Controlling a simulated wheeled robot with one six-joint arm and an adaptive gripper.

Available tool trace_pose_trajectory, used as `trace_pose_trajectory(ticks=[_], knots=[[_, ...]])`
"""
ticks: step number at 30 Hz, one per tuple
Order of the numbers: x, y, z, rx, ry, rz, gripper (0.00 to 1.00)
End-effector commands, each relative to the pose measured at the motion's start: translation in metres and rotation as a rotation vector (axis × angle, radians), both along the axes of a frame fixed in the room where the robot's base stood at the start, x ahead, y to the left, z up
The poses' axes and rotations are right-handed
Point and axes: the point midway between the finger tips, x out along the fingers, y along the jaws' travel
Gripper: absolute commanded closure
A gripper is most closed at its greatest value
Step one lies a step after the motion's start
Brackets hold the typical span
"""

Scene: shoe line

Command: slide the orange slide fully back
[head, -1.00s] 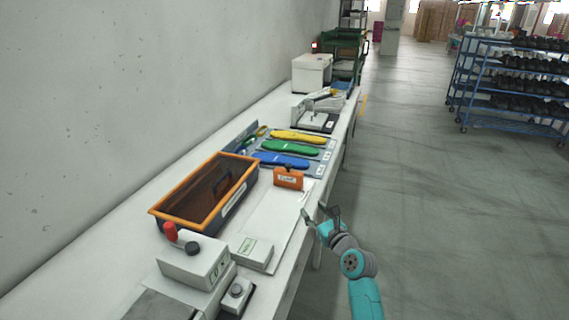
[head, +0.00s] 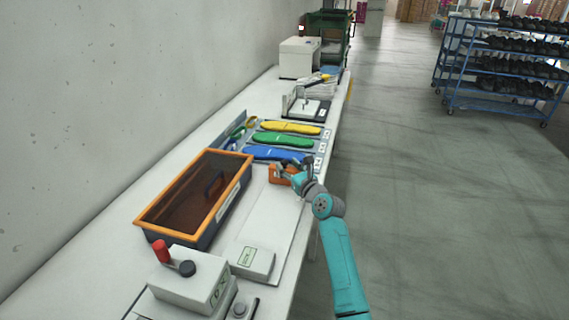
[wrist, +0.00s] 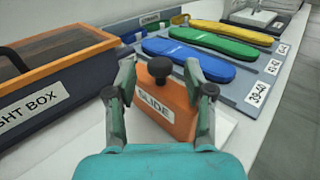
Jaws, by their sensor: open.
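The orange slide (wrist: 168,108) is a block with a white "SLIDE" label and a dark round knob (wrist: 159,69) on top. It sits on a white board (head: 258,225) on the bench. In the head view the orange slide (head: 281,174) is partly hidden by my gripper (head: 289,166). In the wrist view my gripper (wrist: 160,82) is open, with one finger on each side of the knob and the slide's top. I cannot tell whether the fingers touch it.
A dark orange-rimmed light box (head: 236,163) stands left of the slide. Blue, green and yellow insoles (head: 290,127) lie just behind it. A small white labelled block (head: 251,262) and a box with a red-knobbed lever (head: 190,280) are at the front.

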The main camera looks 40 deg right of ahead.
Motion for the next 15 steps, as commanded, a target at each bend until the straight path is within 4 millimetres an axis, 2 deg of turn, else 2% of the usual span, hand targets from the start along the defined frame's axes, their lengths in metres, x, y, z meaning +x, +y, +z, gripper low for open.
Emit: trace_pose_trajectory(ticks=[6, 15], knots=[[0.022, -0.003, 0.0, 0.0, 0.0, 0.0, 0.47], [0.027, -0.004, 0.0, 0.0, 0.0, 0.0, 0.47]])
